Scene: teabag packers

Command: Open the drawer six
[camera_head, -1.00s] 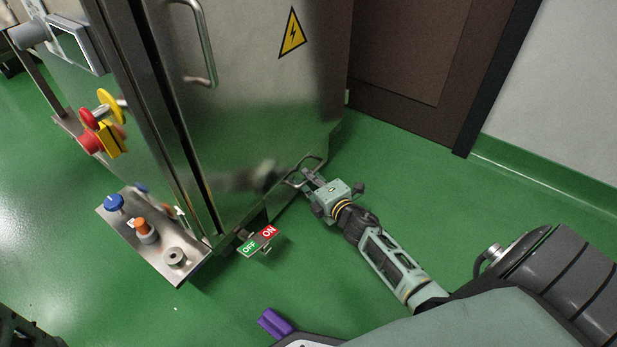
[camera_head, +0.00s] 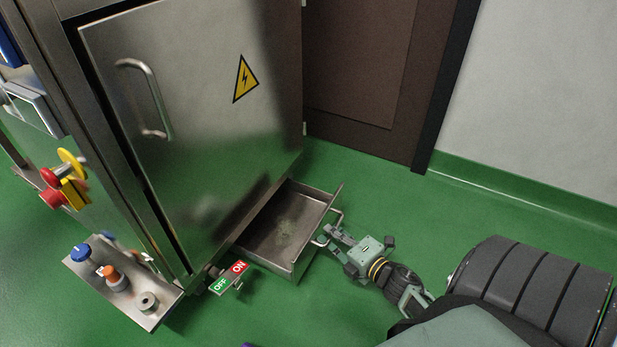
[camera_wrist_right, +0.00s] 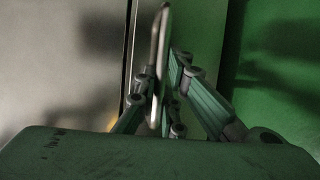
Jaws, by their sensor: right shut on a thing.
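The metal drawer (camera_head: 283,232) at the foot of the steel cabinet is pulled out, and its empty-looking inside shows in the head view. My right gripper (camera_head: 334,238) is shut on the drawer's handle (camera_head: 339,217), a bent metal bar on its front. In the right wrist view, the fingers (camera_wrist_right: 172,95) are around the upright handle bar (camera_wrist_right: 157,65). My left gripper is not in view. No number on the drawer can be read.
The steel cabinet (camera_head: 215,150) has a shut door with a warning sign. An OFF/ON switch (camera_head: 229,279) and a panel with knobs (camera_head: 125,285) stick out beside the drawer. A brown door (camera_head: 355,70) and white wall stand behind.

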